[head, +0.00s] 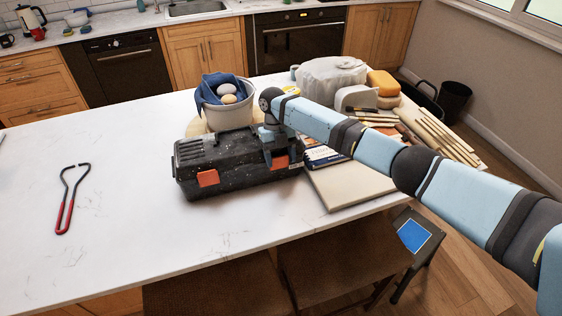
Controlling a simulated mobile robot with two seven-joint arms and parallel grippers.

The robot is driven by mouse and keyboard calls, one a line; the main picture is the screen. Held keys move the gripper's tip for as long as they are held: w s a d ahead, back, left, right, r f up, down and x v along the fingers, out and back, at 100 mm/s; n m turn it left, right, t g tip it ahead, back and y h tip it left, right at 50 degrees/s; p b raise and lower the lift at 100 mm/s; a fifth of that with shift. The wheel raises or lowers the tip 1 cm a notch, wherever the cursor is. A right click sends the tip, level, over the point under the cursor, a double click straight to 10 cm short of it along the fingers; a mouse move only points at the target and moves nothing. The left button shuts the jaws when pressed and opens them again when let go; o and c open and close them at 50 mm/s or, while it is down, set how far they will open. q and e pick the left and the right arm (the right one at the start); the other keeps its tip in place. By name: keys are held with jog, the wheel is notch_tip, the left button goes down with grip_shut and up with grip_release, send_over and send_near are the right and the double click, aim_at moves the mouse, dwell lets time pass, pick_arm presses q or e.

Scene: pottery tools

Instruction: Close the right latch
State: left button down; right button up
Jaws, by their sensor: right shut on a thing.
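A black, paint-speckled toolbox (225,178) sits on the white table with its lid down. Its left latch (208,178) is orange and shows on the front face. Its right latch (281,163) is also orange and is partly hidden by my right gripper (269,160). My right gripper points down at the front right of the toolbox, shut on the right latch. The fingertips are small and partly blend with the dark box, so the latch's exact angle is hard to tell. My left gripper is not in view.
A pale board (345,187) lies right of the toolbox. A bucket (228,115) with a blue cloth stands behind it. Several wooden tools (445,137) and sponges (383,84) are at the right. A red-handled wire tool (66,207) lies left, with clear table between.

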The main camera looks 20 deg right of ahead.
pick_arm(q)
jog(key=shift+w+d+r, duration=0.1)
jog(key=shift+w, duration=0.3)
pick_arm(e)
jog(key=o, duration=0.8)
jog(key=shift+c, duration=0.2)
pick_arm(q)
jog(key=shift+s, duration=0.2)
pick_arm(e)
jog(key=shift+w, duration=0.1)
